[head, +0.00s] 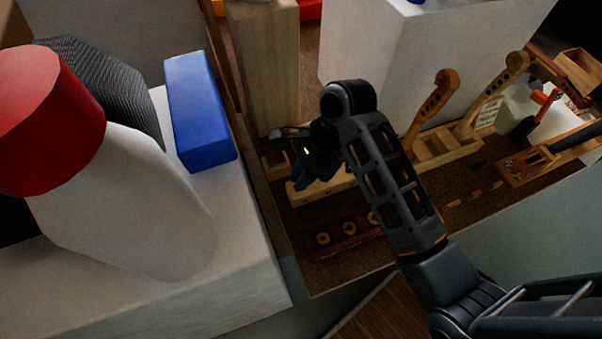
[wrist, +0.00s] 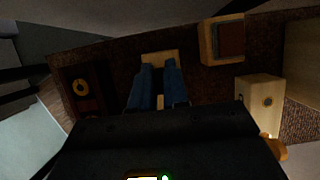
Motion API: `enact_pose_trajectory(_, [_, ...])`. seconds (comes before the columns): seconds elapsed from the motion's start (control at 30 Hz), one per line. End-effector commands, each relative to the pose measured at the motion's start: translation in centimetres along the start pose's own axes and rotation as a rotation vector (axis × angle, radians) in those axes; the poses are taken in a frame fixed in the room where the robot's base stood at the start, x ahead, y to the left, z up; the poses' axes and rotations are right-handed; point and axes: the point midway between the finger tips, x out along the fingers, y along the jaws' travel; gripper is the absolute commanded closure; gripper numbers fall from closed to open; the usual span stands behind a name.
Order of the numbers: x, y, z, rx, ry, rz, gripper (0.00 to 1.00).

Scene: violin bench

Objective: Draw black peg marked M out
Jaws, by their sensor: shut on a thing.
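My gripper (head: 300,178) is low over the bench at a long pale wooden block (head: 331,185). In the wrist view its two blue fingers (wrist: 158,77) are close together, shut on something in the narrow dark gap. I cannot identify the held thing. The fingertips overlap a small pale wooden piece (wrist: 160,56) in that view. No black peg or M mark can be made out. My wrist and arm hide much of this area in the head view.
A dark red holder (head: 346,236) with brass rings lies in front. A pale post (head: 264,70) stands behind. Violin necks in a wooden stand (head: 445,146) are to the right. A blue box (head: 199,110) and a red-capped bottle (head: 120,200) are left, on a white surface.

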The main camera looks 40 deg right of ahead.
Motion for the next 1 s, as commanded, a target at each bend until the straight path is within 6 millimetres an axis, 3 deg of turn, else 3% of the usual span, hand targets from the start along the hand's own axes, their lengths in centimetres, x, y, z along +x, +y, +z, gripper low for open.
enact_pose_trajectory(0.53, [-0.2,0.0,0.1,0.000,0.000,0.000,1.00])
enact_pose_trajectory(1.0, [-1.7,0.0,0.7,0.000,0.000,0.000,1.00])
